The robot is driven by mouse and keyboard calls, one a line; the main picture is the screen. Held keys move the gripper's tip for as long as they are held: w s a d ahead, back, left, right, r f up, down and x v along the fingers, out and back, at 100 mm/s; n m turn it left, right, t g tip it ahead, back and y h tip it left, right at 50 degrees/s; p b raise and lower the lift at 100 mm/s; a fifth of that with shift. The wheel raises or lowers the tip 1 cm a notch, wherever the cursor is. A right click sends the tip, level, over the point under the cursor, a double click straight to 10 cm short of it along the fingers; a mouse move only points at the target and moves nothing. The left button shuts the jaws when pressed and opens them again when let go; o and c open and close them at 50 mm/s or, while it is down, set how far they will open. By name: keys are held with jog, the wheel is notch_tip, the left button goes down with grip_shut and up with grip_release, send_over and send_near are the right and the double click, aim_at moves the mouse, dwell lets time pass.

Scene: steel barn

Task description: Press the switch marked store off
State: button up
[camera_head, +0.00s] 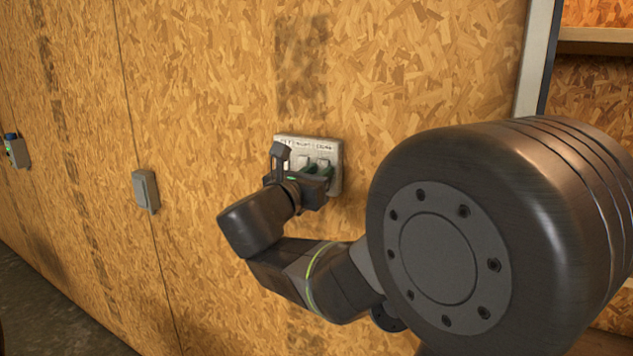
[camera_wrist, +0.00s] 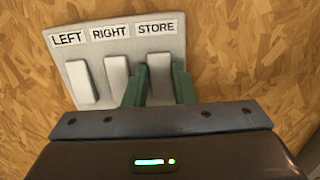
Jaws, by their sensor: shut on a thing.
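A pale switch plate (camera_wrist: 138,50) is on the wall, with labels LEFT, RIGHT and STORE above three pale rockers. The store switch (camera_wrist: 160,70) is the rightmost rocker, under STORE. My gripper (camera_wrist: 160,82) has its two green fingers on either side of this rocker and is shut on it. The fingers and gripper body hide the rocker's lower end. The left switch (camera_wrist: 80,82) and right switch (camera_wrist: 117,72) stand clear of the label strip. In the head view my gripper (camera_head: 318,170) is up against the plate (camera_head: 337,163), covering its lower left.
A grey box (camera_head: 145,190) is on the chipboard wall (camera_head: 210,90) left of the plate. Farther left is a small fitting with a blue top (camera_head: 15,150). A doorway or shelf opening with a pale frame (camera_head: 535,60) is at the right.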

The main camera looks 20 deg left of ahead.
jog(key=f+t+b, duration=0.1)
jog(key=t+b, duration=0.1)
jog(key=b, duration=0.5)
jog(key=shift+f+t, duration=0.15)
jog(key=shift+t, duration=0.25)
jog(key=shift+r, duration=0.2)
jog(key=o, duration=0.7)
jog(key=shift+s, duration=0.1)
jog(key=b+v, duration=0.1)
jog(key=v, duration=1.2)
jog(key=shift+s+f+b, duration=0.2)
jog(key=shift+s+b, duration=0.1)
jog(key=shift+s, duration=0.05)
jog(key=shift+a, duration=0.1)
